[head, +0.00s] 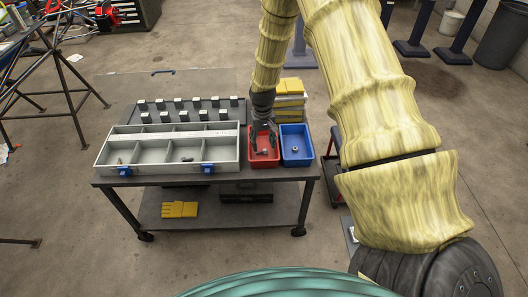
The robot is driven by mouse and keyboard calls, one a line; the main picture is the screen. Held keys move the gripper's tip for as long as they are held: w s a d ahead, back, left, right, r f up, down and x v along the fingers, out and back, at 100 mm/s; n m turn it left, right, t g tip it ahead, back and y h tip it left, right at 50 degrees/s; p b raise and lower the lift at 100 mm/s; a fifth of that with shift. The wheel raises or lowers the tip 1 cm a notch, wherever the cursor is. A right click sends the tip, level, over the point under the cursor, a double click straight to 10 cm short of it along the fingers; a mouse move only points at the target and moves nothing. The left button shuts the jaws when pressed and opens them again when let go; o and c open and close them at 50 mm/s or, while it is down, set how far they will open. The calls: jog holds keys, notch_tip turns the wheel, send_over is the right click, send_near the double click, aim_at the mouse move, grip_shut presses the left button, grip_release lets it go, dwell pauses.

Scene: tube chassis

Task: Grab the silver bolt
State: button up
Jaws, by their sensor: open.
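My gripper (264,142) points down over the red bin (264,166) on the workbench, its dark fingers apart and nothing seen between them. A small light-coloured piece (264,152) lies in the red bin just under the fingertips; it may be the silver bolt, but it is too small to be sure. I cannot tell whether the fingers touch it. A small silvery piece (295,149), perhaps a nut, lies in the blue bin (297,163) to the right. The gripper partly hides the red bin's inside.
A grey compartment tray (225,170) with blue latches and a few small parts stands left of the bins on the workbench (270,175). Behind it is a rack of several dark blocks (178,104). Stacked yellow and white boxes (290,95) stand behind the bins.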

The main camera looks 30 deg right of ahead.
aim_at(262, 152)
jog(key=shift+w+f+p, duration=0.15)
jog(key=shift+f+p, duration=0.05)
jog(key=shift+f, duration=1.05)
jog(key=shift+w+f+p, duration=0.1)
jog(key=shift+f+p, duration=0.05)
jog(key=shift+f, duration=1.1)
jog(key=c, duration=0.6)
